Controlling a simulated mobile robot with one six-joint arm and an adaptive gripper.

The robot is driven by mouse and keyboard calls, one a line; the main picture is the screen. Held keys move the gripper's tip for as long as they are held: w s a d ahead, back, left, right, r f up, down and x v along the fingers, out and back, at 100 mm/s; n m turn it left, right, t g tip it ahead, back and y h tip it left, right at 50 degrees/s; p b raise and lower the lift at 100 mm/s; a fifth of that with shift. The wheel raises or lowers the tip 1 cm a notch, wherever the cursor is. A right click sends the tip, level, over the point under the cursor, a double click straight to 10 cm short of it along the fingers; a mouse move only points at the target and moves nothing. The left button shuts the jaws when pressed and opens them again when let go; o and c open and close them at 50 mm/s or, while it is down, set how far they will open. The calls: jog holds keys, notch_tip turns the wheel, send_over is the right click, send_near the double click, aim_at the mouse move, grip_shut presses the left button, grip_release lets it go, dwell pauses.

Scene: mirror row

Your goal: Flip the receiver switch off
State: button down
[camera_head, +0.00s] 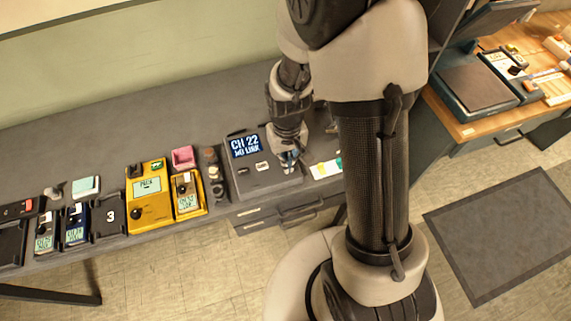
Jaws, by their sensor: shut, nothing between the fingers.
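The receiver (262,184) is a dark grey box on the long grey bench. Its screen (246,145) is lit and reads "CH 22 NO LINK". Small light-coloured controls sit on its top face below the screen; I cannot tell which one is the switch or which way it is set. My gripper (288,161) is shut and empty, pointing down at the right part of the receiver's top. I cannot tell whether it touches the box. The gripper hides part of the receiver's right side.
A yellow unit (151,198), a smaller yellow handset (187,192), a pink block (182,157) and dark handsets stand along the bench to the left. Small coloured items (325,169) lie just right of the receiver. A wooden desk (480,128) is at the right.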

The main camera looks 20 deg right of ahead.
jog(key=shift+f+b, duration=0.55)
jog(key=shift+f, duration=0.25)
dwell(0.4)
jog(key=shift+r+p, duration=2.85)
jog(key=shift+r, duration=0.65)
